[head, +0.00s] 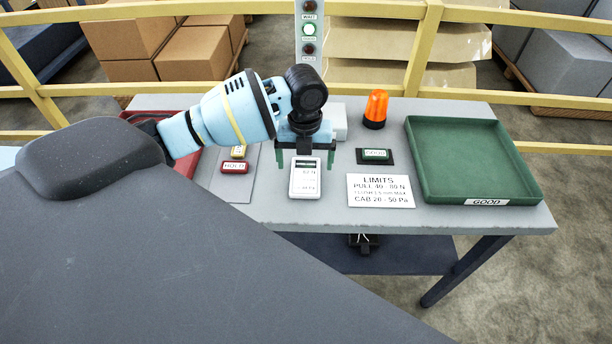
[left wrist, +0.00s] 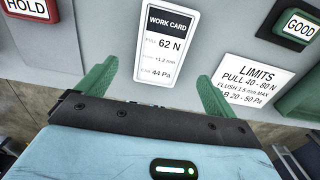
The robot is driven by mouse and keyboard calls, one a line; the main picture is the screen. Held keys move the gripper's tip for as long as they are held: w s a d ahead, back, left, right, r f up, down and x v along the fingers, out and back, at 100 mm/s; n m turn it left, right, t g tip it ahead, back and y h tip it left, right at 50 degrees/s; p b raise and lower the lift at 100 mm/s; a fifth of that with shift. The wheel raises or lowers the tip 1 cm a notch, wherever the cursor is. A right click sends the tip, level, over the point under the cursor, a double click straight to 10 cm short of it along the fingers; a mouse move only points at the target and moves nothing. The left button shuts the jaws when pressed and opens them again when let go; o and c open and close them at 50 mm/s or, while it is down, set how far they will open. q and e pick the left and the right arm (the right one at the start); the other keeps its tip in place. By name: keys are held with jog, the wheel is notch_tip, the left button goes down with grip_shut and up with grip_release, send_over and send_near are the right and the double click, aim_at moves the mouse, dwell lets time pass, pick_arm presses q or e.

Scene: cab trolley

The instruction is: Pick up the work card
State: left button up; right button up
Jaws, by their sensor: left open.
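The work card (head: 305,178) is a white card with a black heading, lying on the grey table near its front edge. In the left wrist view the work card (left wrist: 166,46) reads 62 N, +1.2 mm and 44 Pa. My left gripper (head: 306,165) hangs over the card's far end in the head view. Its two green fingers are apart, and in the left wrist view the open gripper (left wrist: 158,80) has one finger on each side of the card's near end. Nothing is between the fingers that I can see gripped. My right gripper is not in view.
The LIMITS sign (head: 380,190) lies right of the card. A red HOLD button (head: 235,167) is left. A yellow rail (head: 420,45) runs behind the table.

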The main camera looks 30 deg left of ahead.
aim_at(305, 178)
pick_arm(q)
jog(key=shift+f, duration=2.55)
jog(key=c, duration=1.1)
jog(key=shift+w+r, duration=0.1)
jog(key=shift+r, duration=0.05)
jog(key=shift+r, duration=0.55)
notch_tip(305, 178, up, 2)
jog(key=shift+r, duration=0.2)
jog(key=s+d, duration=0.3)
jog(key=s, duration=0.1)
jog(key=s+d, duration=0.4)
jog(key=s+d+r, duration=0.1)
jog(key=s+d, duration=0.2)
jog(key=s, duration=0.1)
jog(key=shift+s+d+r+p, duration=0.1)
jog(key=shift+s+d+p, duration=0.1)
jog(key=shift+p, duration=0.15)
